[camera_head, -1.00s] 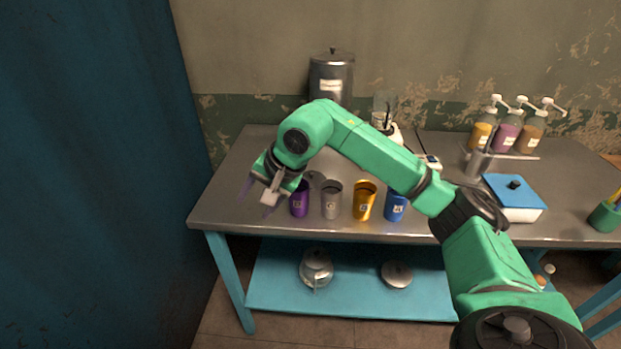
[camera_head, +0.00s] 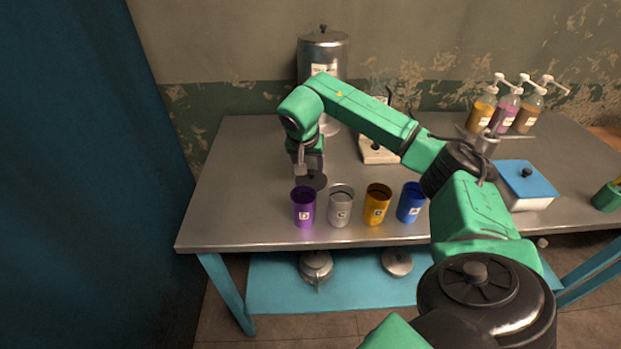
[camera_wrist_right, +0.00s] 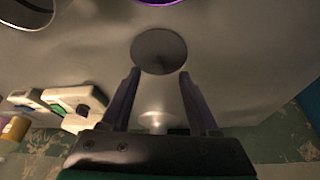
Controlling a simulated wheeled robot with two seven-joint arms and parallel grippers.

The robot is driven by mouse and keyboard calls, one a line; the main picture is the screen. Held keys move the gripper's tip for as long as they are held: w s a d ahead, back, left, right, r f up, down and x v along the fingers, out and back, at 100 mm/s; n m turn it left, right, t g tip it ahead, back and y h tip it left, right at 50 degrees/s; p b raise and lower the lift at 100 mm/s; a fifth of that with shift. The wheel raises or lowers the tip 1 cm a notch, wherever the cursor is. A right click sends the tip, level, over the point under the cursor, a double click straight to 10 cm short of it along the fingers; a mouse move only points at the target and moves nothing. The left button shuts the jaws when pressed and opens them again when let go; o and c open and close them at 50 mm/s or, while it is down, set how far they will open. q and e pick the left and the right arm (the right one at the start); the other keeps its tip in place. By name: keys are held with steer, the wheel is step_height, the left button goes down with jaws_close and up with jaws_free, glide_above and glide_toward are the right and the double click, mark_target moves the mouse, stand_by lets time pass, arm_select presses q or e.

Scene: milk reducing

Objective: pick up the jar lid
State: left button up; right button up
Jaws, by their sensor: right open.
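A flat grey disc that looks like the jar lid (camera_head: 317,184) lies on the metal table behind the purple cup (camera_head: 304,207). It also shows as a round disc (camera_wrist_right: 159,51) in the right wrist view, just beyond the fingertips and in line with the gap between them. My right gripper (camera_head: 310,171) points down over the lid and partly hides it in the head view. In the wrist view my right gripper (camera_wrist_right: 160,75) is open with nothing between its fingers. Whether the fingertips touch the lid or table cannot be told. My left gripper is not in view.
Silver (camera_head: 340,206), gold (camera_head: 377,204) and blue (camera_head: 411,202) cups line the front beside the purple one. A large metal canister (camera_head: 323,58) stands behind. A blue-topped box (camera_head: 525,184) and pump bottles (camera_head: 506,107) are right. The table's left side is clear.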

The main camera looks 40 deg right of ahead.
mark_target(312, 173)
steer(key=x, duration=0.3)
steer(key=shift+d+p, duration=0.1)
steer(key=shift+p, duration=0.25)
steer(key=shift+d+f, duration=0.15)
steer(key=shift+f, duration=0.25)
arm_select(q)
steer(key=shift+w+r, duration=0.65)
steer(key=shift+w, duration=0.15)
arm_select(e)
jaws_close()
